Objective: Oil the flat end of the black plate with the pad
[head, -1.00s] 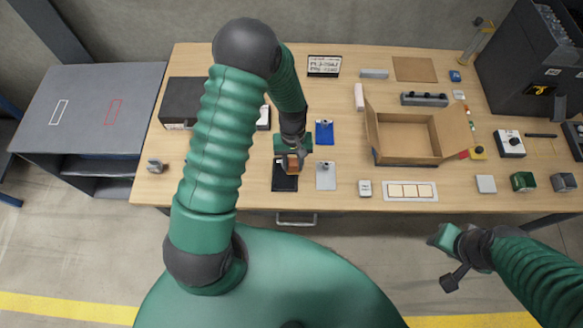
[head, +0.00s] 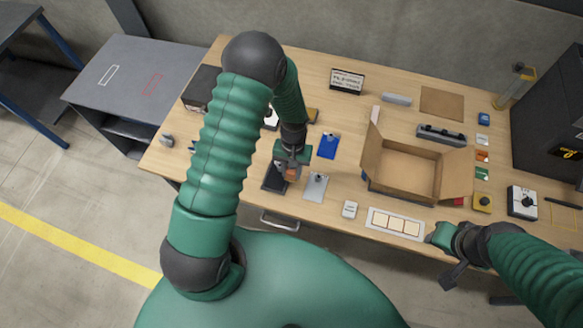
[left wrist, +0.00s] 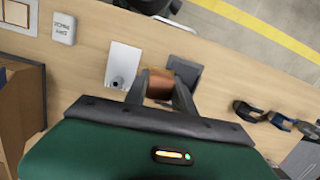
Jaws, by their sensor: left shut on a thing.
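The black plate (head: 271,182) lies near the table's front edge in the head view, partly hidden by my left gripper. It also shows as a dark grey rectangle behind the fingers in the left wrist view (left wrist: 187,70). My left gripper (head: 290,171) is shut on a copper-brown pad (left wrist: 159,85), held over the plate. Whether the pad touches the plate I cannot tell. My right gripper (head: 438,236) is at the table's front edge on the right, far from the plate; its jaws are not clear.
A grey clipboard-like plate (head: 316,186) lies just right of the black plate, and a blue one (head: 329,146) behind it. An open cardboard box (head: 407,172) stands further right. A white label block (head: 350,209) and a white tray (head: 397,224) lie along the front edge.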

